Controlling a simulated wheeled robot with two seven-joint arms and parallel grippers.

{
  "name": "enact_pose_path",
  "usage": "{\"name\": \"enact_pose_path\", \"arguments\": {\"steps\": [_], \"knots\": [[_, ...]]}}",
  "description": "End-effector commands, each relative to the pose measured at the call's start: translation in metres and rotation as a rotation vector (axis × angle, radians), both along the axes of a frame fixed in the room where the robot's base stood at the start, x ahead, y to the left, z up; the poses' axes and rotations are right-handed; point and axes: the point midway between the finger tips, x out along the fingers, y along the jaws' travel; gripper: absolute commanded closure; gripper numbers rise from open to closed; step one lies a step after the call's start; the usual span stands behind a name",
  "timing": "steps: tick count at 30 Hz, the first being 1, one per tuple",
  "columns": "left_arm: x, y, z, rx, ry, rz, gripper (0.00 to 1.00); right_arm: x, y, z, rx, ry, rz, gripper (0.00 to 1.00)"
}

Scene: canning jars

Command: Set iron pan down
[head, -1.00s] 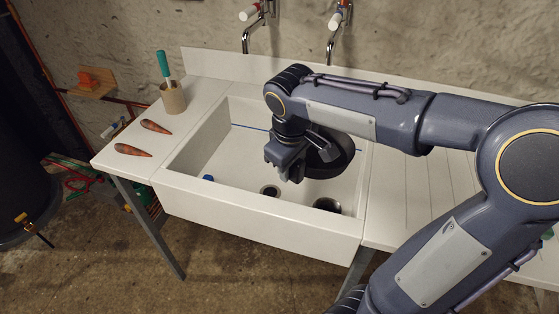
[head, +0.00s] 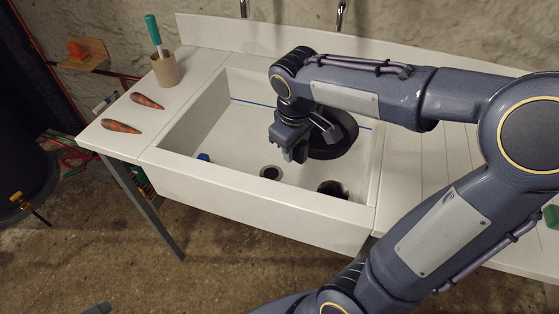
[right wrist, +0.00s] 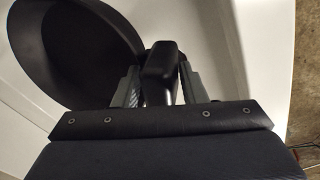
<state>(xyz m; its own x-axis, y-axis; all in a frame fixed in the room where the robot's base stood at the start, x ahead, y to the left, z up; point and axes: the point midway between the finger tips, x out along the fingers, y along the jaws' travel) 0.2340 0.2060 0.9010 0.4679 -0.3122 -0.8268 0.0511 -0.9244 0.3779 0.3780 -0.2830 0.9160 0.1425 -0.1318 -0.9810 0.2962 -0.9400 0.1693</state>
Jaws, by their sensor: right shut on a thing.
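The dark iron pan (head: 338,137) is in the white sink (head: 270,205), toward its right back part. My right gripper (head: 290,152) is over the sink and partly hides the pan. In the right wrist view the pan (right wrist: 75,45) fills the upper left, and its handle (right wrist: 160,68) lies between the two fingers of my right gripper (right wrist: 158,85), which is shut on it. I cannot tell whether the pan touches the sink floor. My left gripper is not in view.
A dark round opening (head: 333,188) and a drain (head: 270,173) are at the sink's front. A small blue thing (head: 204,157) lies at left. A holder (head: 166,70) and two brown pointed things (head: 147,101) are on the left counter. The right drainboard (head: 425,185) looks clear.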

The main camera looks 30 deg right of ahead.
Motion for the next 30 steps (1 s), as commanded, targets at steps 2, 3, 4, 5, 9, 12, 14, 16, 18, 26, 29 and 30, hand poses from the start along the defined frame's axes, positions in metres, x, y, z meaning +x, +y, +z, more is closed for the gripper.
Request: {"name": "enact_pose_path", "arguments": {"steps": [2, 3, 4, 5, 9, 12, 14, 16, 18, 26, 29, 30], "knots": [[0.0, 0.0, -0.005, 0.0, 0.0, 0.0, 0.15, 0.003, 0.0, -0.006, -0.001, -0.006, 0.002, 1.0], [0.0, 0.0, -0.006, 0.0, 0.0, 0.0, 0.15, 0.005, 0.0, -0.008, -0.001, -0.006, 0.002, 1.0], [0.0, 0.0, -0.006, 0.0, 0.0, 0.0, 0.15, 0.008, 0.0, -0.009, -0.001, -0.006, 0.002, 1.0], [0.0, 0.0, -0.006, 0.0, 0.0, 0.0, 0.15, 0.012, 0.001, -0.011, -0.002, -0.005, 0.001, 1.0], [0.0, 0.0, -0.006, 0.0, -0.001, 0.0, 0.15, 0.036, 0.004, -0.022, -0.002, -0.001, 0.001, 1.0], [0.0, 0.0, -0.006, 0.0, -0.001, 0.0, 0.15, 0.058, 0.006, -0.031, -0.002, -0.004, 0.0, 1.0], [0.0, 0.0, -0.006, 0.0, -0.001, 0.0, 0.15, 0.07, 0.008, -0.037, -0.002, -0.003, 0.0, 1.0], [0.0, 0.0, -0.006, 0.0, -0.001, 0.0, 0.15, 0.085, 0.009, -0.043, -0.002, -0.004, 0.0, 1.0], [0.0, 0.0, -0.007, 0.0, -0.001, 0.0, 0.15, 0.097, 0.01, -0.053, -0.001, -0.003, 0.0, 1.0], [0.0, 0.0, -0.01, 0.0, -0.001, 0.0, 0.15, 0.127, 0.014, -0.09, -0.002, -0.004, 0.001, 1.0], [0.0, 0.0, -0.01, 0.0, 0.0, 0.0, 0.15, 0.133, 0.014, -0.096, -0.002, -0.007, 0.001, 1.0], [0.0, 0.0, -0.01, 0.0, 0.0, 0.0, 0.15, 0.135, 0.014, -0.097, -0.002, -0.007, 0.001, 1.0]]}}
